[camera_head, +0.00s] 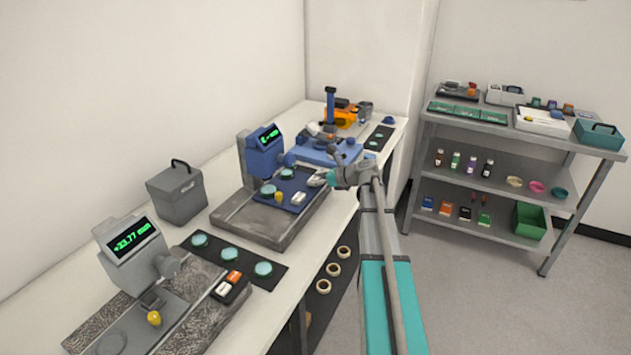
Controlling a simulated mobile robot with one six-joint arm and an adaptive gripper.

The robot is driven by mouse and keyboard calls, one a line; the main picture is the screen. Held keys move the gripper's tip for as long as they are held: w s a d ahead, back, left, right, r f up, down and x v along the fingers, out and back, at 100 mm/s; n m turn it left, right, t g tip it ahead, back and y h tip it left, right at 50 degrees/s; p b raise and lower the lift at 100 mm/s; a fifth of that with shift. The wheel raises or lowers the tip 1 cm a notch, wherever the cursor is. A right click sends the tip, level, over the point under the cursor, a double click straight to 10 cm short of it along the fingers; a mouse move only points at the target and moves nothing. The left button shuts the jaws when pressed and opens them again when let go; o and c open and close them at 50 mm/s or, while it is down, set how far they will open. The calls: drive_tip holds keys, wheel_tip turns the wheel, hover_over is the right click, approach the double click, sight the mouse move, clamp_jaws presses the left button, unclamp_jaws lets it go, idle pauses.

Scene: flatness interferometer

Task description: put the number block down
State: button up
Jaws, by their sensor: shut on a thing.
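My gripper (318,180) is at the end of my arm, over the right edge of the blue mat (305,180) on the middle instrument. It is shut on the number block, which is small and mostly hidden by the fingers. I cannot tell whether the block touches the mat. Small white blocks (298,198) lie on the mat just left of and nearer than the fingertips. Teal-rimmed discs (268,190) and a yellow knob (278,196) are also on or beside the mat.
The middle instrument (265,150) has a blue display head. A nearer grey instrument (130,245) reads +33.77 mm. A black mat (225,262) with discs lies between them. A grey box (177,192) stands by the wall. A loaded shelf cart (495,165) stands at right.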

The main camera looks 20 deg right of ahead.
drive_tip(key=shift+f, duration=0.15)
drive_tip(key=o, duration=0.9)
drive_tip(key=shift+r, duration=0.25)
drive_tip(key=p+v, duration=0.4)
drive_tip(key=v, duration=0.8)
idle(0.5)
